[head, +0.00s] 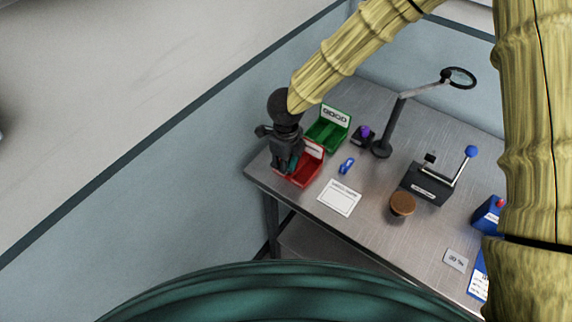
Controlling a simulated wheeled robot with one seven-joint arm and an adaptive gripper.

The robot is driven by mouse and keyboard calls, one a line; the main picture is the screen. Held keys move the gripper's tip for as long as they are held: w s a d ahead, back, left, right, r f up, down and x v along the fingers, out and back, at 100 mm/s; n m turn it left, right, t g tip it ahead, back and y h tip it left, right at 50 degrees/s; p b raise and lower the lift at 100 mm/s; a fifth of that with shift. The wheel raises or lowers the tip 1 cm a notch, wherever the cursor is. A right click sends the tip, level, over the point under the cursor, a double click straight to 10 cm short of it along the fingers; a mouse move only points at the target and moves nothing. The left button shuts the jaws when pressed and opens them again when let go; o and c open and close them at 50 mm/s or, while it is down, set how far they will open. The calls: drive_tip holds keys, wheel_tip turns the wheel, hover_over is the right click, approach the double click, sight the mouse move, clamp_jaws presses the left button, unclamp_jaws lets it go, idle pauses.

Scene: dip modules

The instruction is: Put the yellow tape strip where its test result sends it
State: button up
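I cannot see a yellow tape strip in the head view. My gripper (284,169) is dark and points down over the left part of the red bin (312,166). Its fingers are small and partly hidden here, so I cannot tell whether they are open or shut, or holding anything. A small teal patch (294,162) shows beside the fingers; I cannot tell what it is. The green bin (320,138) stands just behind the red bin, with a white label on its back wall.
A small blue object (346,166) and a white printed card (340,197) lie on the metal table (385,233). A dark block with a purple top (364,133), a magnifier lamp (391,122), a lever device (428,184) and a brown round object (402,204) stand farther right.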

wheel_tip(320, 180, up, 13)
drive_tip(key=b, duration=0.2)
idle(0.4)
idle(0.3)
